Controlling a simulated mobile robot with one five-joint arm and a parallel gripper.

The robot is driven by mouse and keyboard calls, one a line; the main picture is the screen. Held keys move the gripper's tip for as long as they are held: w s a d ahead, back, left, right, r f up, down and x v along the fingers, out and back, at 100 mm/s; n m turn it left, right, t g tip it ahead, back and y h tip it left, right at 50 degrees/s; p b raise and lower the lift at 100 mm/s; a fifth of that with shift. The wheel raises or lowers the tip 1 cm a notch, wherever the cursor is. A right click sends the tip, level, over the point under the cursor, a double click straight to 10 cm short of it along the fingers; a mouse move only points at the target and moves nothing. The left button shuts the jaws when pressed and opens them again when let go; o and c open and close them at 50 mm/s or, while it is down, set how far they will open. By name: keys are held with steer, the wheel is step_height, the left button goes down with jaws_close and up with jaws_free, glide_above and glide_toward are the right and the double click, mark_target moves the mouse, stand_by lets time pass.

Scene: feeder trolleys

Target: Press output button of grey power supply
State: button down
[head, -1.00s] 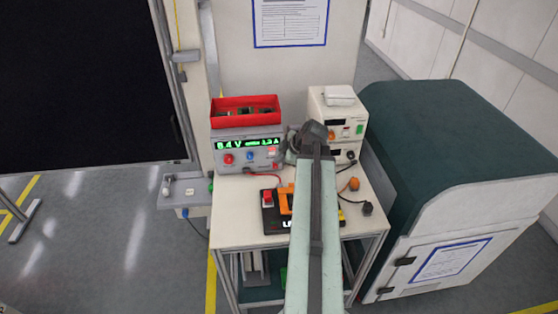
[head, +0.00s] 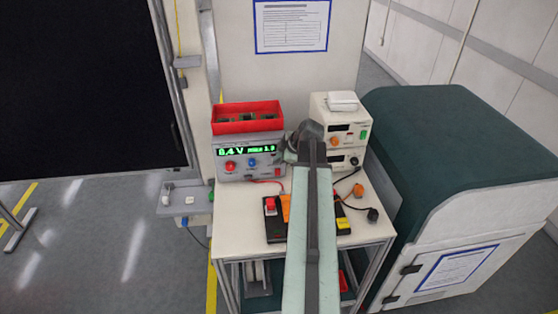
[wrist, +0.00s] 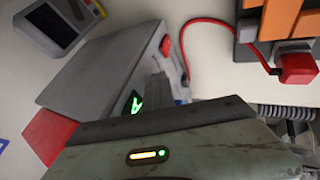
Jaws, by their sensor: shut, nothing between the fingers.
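The grey power supply (head: 222,172) stands at the back left of the trolley top, with a lit green display, a red knob (head: 230,165) and a blue knob (head: 252,162). A small red part shows at its lower right front, close to my arm. In the wrist view its grey casing (wrist: 95,75) fills the left middle, with a red button-like part (wrist: 165,47) and part of the green display (wrist: 135,103). My gripper (wrist: 158,88) is shut and empty, close to the front panel; contact cannot be told.
A red bin (head: 248,127) sits on the grey supply. White instruments (head: 352,137) are stacked to the right. A red lead (wrist: 200,22) runs near the front panel. Black holders with red, orange and yellow parts lie in front on the trolley top (head: 240,220).

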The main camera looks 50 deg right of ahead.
steer(key=shift+w+d+r, duration=0.2)
steer(key=shift+w, duration=0.05)
steer(key=shift+s+a+f, duration=0.15)
steer(key=shift+s+a, duration=0.2)
steer(key=shift+a, duration=0.05)
steer(key=s+a+r+p, duration=0.2)
steer(key=s+r+p, duration=0.6)
steer(key=shift+s+a, duration=0.15)
steer(key=shift+s, duration=0.25)
step_height(320, 180, up, 7)
steer(key=p, duration=0.7)
